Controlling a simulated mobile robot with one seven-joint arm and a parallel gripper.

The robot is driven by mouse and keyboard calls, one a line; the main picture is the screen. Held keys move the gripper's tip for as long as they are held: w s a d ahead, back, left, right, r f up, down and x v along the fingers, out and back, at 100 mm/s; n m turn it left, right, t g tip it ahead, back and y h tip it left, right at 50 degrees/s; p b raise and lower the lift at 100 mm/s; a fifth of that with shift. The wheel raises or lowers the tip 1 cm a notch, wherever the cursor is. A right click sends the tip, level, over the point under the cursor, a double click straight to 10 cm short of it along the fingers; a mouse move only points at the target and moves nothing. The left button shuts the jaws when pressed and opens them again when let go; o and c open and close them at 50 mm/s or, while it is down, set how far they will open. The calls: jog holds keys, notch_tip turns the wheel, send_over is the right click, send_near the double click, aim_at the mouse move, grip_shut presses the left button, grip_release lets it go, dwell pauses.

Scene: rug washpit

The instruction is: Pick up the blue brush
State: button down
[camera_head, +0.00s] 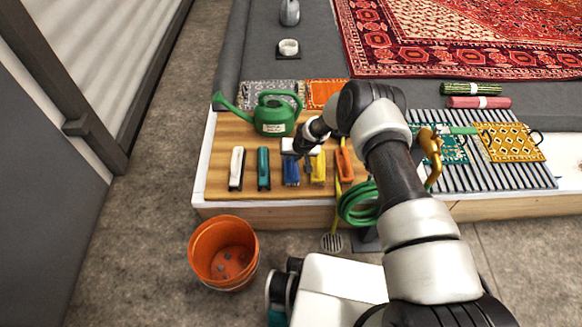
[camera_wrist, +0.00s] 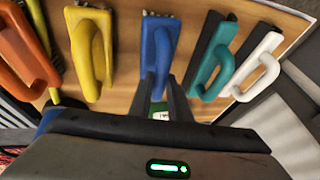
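The blue brush (camera_head: 291,173) lies on the wooden board between a teal brush (camera_head: 263,169) and a yellow brush (camera_head: 318,169). In the wrist view the blue brush (camera_wrist: 158,42) is at the upper middle, with its raised handle pointing towards me. My gripper (camera_wrist: 160,76) has its two fingers apart, one on each side of the near end of the blue handle. I see no clear contact. In the head view my gripper (camera_head: 296,156) is over the far end of the blue brush and partly hides it.
A green watering can (camera_head: 273,116) stands just behind the brushes. A white brush (camera_head: 237,168) and an orange brush (camera_head: 344,163) lie at the row's ends. An orange bucket (camera_head: 223,252) stands on the floor in front. A green hose (camera_head: 358,203) hangs at the edge.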

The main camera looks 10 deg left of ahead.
jog(key=shift+r, duration=0.1)
notch_tip(320, 180, up, 10)
jog(key=p, duration=0.3)
dwell(0.3)
